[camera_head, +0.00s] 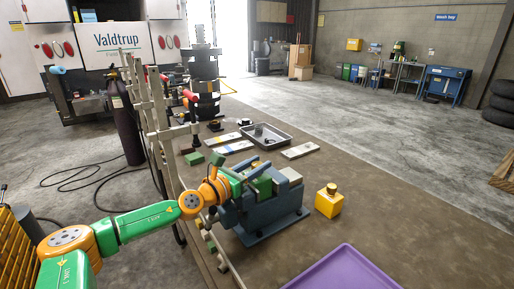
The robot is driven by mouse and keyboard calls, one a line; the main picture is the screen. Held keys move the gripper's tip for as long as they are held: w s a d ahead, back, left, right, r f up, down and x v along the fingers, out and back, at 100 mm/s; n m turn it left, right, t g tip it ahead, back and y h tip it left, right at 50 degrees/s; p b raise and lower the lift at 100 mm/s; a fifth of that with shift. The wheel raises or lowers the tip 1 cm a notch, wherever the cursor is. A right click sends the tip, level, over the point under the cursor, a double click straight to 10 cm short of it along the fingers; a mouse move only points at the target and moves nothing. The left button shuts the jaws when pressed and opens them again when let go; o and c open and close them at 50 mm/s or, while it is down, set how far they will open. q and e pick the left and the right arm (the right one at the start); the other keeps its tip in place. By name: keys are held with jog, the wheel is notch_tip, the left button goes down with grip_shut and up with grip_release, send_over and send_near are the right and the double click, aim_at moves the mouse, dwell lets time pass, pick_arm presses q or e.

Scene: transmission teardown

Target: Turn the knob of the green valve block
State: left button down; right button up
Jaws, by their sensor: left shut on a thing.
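The green valve block (264,187) sits in a blue-grey vise (275,213) on the brown workbench. My left arm comes in from the left, and its gripper (250,172) is at the upper left side of the block. The gripper is shut on the block's knob, which is mostly hidden behind the fingers and wrist. I cannot tell how far the knob is turned. My right gripper is not in view.
A yellow bottle (329,202) stands right of the vise. A purple tray (346,274) lies at the front. A grey tray (265,138), light flat pieces (300,151) and a small green block (194,159) lie farther back. The bench's right side is clear.

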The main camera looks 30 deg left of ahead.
pick_arm(q)
jog(key=n+y+p, duration=0.1)
jog(key=y+p, duration=0.1)
jog(key=n+y+p, duration=0.1)
jog(key=p, duration=0.1)
jog(key=shift+r+y, duration=0.35)
jog(key=shift+y, duration=0.05)
jog(key=n+y, duration=0.1)
jog(key=n+y+p, duration=0.1)
jog(key=y, duration=0.1)
jog(key=shift+f, duration=0.25)
jog(key=shift+n+g+y, duration=0.5)
jog(key=shift+n+y, duration=0.3)
jog(key=shift+y, duration=0.1)
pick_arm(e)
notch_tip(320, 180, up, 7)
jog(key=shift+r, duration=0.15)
pick_arm(q)
jog(key=shift+y, duration=0.5)
jog(key=c, duration=0.5)
grip_release()
